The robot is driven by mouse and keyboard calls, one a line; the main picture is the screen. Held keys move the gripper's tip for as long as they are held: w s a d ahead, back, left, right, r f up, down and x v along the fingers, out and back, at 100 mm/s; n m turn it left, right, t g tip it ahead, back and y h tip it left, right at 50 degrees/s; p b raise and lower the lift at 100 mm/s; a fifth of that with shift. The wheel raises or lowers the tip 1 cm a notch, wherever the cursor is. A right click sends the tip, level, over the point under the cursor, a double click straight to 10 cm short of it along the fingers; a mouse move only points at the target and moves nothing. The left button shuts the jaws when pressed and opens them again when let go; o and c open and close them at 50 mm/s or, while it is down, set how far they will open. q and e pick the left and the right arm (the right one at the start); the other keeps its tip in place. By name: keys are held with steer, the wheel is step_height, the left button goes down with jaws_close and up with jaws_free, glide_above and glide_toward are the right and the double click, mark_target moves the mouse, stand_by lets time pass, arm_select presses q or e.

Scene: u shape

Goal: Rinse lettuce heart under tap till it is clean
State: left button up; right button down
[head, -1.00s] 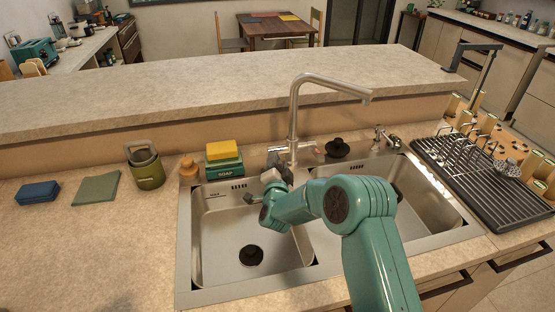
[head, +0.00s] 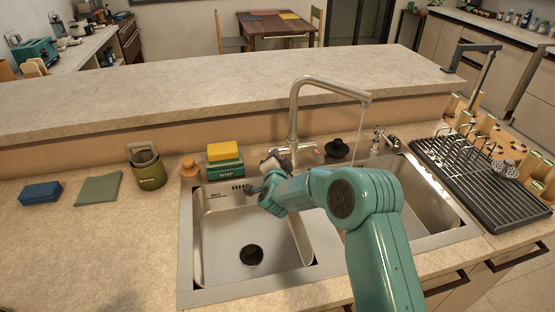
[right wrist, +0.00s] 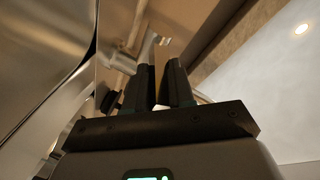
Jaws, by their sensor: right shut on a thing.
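The silver tap (head: 294,120) stands behind the sink, its spout reaching to the right. A thin stream of water (head: 364,118) falls from the spout over the right side. My right gripper (head: 270,163) is at the tap's base, low and left of the upright pipe. It is shut on what seems to be the tap lever, which is mostly hidden by the gripper. In the right wrist view its two dark fingers (right wrist: 159,84) point up, with metal tap parts beyond them. I see no lettuce heart in either view. My left gripper is not in view.
The left basin (head: 220,225) looks empty around its black drain. My arm hides much of the right basin (head: 432,205). Soap box with yellow sponge (head: 222,151), green canister (head: 149,172), black plug (head: 337,148) and drying rack (head: 480,170) surround the sink.

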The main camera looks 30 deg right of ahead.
steer(key=shift+r, duration=0.1)
steer(key=c, duration=1)
jaws_free()
steer(key=shift+c, duration=0.2)
steer(key=b+v, duration=0.4)
steer(key=v, duration=1.2)
steer(key=shift+r, duration=0.2)
steer(key=shift+s, duration=0.1)
